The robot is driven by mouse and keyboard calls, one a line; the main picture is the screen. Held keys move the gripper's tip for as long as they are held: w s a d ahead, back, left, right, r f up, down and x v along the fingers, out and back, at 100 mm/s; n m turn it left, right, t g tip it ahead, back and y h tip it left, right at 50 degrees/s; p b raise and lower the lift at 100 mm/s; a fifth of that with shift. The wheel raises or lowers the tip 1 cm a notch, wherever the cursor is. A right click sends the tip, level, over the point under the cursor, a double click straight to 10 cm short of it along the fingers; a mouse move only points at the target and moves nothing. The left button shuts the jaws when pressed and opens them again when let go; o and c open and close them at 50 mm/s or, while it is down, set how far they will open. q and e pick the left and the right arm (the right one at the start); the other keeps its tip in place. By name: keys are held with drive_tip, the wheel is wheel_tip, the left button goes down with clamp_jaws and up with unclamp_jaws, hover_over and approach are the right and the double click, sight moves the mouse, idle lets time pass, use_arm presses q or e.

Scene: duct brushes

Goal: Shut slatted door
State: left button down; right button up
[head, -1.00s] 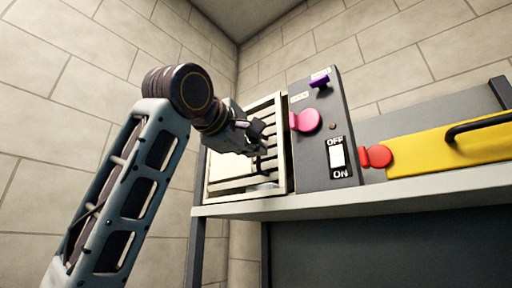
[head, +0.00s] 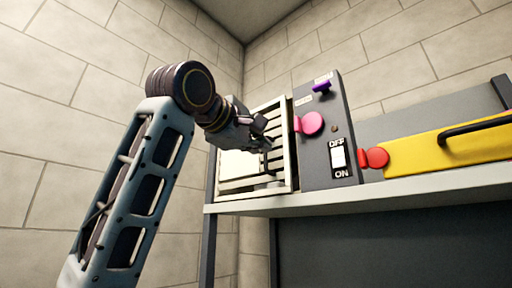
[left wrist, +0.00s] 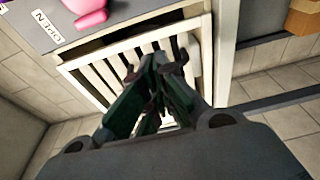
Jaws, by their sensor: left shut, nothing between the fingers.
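The slatted door (head: 283,178) is a cream frame with several slats, at the left end of the shelf beside a grey control box. In the left wrist view the slatted door (left wrist: 93,78) fills the upper middle, and a dark gap shows between its upper edge and the box. My left gripper (head: 268,136) is shut and empty in front of the slats. It also shows in the left wrist view (left wrist: 166,66), its fingers overlapping the slats; I cannot tell whether they touch. My right gripper is out of view.
The grey control box (head: 318,165) carries a pink knob (head: 312,123), a purple knob (head: 322,86) and an OFF/ON switch (head: 338,157). A red knob (head: 377,158) and a yellow panel (head: 425,155) with a black handle sit right of it. The shelf edge (head: 350,200) runs below.

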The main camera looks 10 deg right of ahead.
use_arm(q)
drive_tip(key=s+b, duration=0.2)
drive_tip(key=s, duration=0.6)
drive_tip(key=shift+s+d+r, duration=0.15)
drive_tip(key=shift+s+d, duration=0.05)
drive_tip(key=shift+d, duration=0.2)
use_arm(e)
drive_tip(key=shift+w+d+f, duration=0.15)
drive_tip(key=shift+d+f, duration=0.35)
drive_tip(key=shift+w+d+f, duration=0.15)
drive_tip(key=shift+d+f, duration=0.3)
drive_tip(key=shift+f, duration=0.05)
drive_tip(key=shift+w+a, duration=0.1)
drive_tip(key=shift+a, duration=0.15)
